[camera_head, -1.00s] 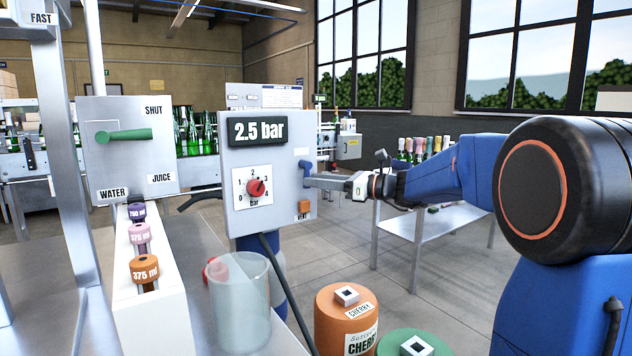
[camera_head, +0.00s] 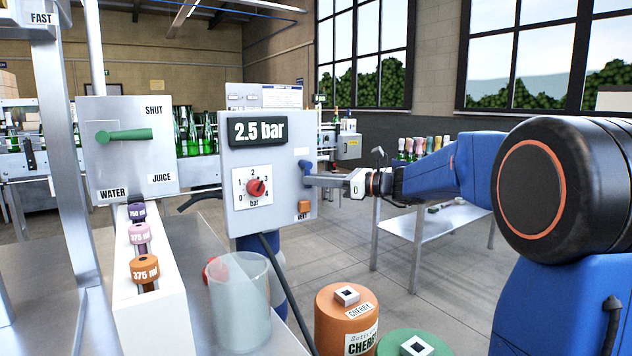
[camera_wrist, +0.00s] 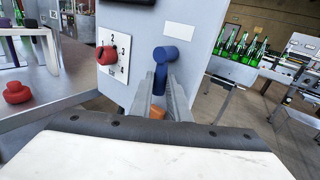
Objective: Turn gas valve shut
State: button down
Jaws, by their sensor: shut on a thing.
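My gripper (camera_head: 311,181) reaches in from the right at the lever. In the wrist view the two fingers (camera_wrist: 160,86) are shut on the lever, one on each side. The box display reads 2.5 bar (camera_head: 258,131). The lever's lower end is partly hidden between the fingers.
A red pressure knob (camera_head: 256,187) is on the box front, and an orange vent button (camera_head: 304,206) is below the valve. A clear cylinder (camera_head: 240,300) and orange and green drums stand below. A water/juice panel with a green lever (camera_head: 124,135) is left.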

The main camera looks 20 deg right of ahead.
jog(key=shift+w+d+r+n+h, duration=0.1)
jog(key=shift+d+r+n+h, duration=0.25)
jog(key=shift+r+n+h, duration=1)
jog(key=shift+w+d+r+n+h, duration=0.15)
jog(key=shift+d+r+n+h, duration=0.25)
jog(key=shift+n+h, duration=1.8)
jog(key=shift+w+d+r+n+h, duration=0.1)
jog(key=shift+d+r+n+h, duration=0.2)
jog(key=shift+r+n+h, duration=1.05)
jog(key=shift+f+n+h, duration=0.35)
jog(key=shift+n+h, duration=0.05)
jog(key=shift+n, duration=0.1)
jog(key=c, duration=1.7)
grip_release()
jog(key=shift+s, duration=0.1)
jog(key=v, duration=1.7)
jog(key=shift+d+r, duration=0.1)
jog(key=shift+d, duration=0.1)
